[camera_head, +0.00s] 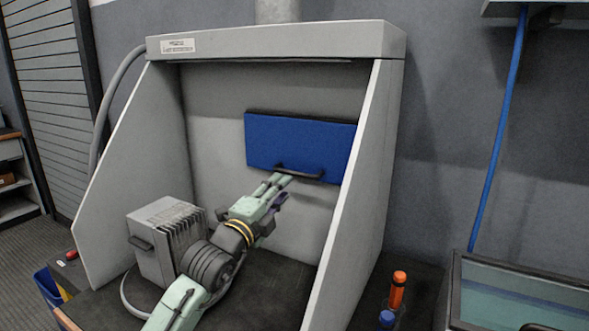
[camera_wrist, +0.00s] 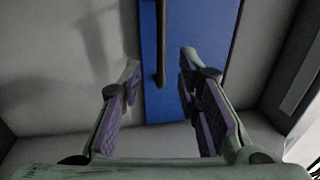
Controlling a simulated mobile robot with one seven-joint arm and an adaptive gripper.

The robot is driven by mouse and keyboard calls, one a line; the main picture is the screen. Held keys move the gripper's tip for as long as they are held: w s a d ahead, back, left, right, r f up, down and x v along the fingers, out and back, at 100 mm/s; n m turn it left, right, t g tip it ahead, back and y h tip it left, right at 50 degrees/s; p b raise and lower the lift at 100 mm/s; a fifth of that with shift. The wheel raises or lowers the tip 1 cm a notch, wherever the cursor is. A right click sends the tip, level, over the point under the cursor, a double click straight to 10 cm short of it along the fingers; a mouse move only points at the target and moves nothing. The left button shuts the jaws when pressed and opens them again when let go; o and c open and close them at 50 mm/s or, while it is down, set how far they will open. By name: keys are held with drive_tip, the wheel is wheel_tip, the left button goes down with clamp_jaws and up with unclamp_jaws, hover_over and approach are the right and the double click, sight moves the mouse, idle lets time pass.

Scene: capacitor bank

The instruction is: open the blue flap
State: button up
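The blue flap (camera_head: 300,139) is a flat rectangular panel on the back wall inside a grey hood. It looks closed, lying close to the wall. A dark bar handle (camera_head: 300,173) runs along its lower edge. My gripper (camera_head: 283,186) is just below and in front of the handle, reaching up from the lower left. In the wrist view, the two purple-padded fingers of my gripper (camera_wrist: 158,75) are spread apart. The dark handle (camera_wrist: 161,45) shows between and beyond the fingertips, against the blue flap (camera_wrist: 207,40). I cannot tell whether a finger touches the handle.
The hood's side panels (camera_head: 352,205) stand left and right of my arm. A grey finned box (camera_head: 165,238) with a cable sits on the dark bench at left. An orange-capped bottle (camera_head: 397,290) and a glass-topped case (camera_head: 520,295) are outside the hood at right.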

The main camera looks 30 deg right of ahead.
sight(295, 174)
drive_tip(key=p+x, duration=0.2)
drive_tip(key=x, duration=0.6)
drive_tip(key=shift+p, duration=0.4)
clamp_jaws()
idle(0.3)
